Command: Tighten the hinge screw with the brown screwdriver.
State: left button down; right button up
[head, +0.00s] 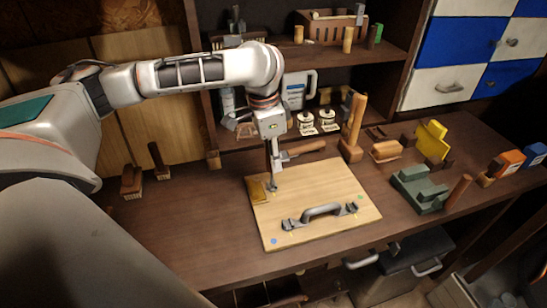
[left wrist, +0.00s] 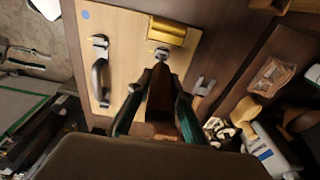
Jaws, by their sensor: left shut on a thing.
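My left gripper (head: 274,166) points down over the upper left part of a light wooden board (head: 340,185). In the left wrist view my left gripper (left wrist: 158,88) is shut on the brown screwdriver (left wrist: 160,98), whose brown handle lies between the fingers. Its tip points towards a small grey fitting beside the brass hinge (head: 257,191). The hinge also shows in the left wrist view (left wrist: 167,30). I cannot tell whether the tip touches the screw. In the head view a brown handle (head: 307,148) shows just right of the gripper. My right gripper is out of view.
A grey pull handle (head: 322,212) is fixed on the board's front part. A wooden mallet (head: 353,127) stands behind, and a green block (head: 419,188) lies to the right. The bench's front left is clear.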

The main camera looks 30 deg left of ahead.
pick_arm(q)
jog(key=shift+n, duration=0.6)
jog(key=shift+r, duration=0.1)
jog(key=shift+r, duration=0.55)
jog(key=shift+r, duration=2.3)
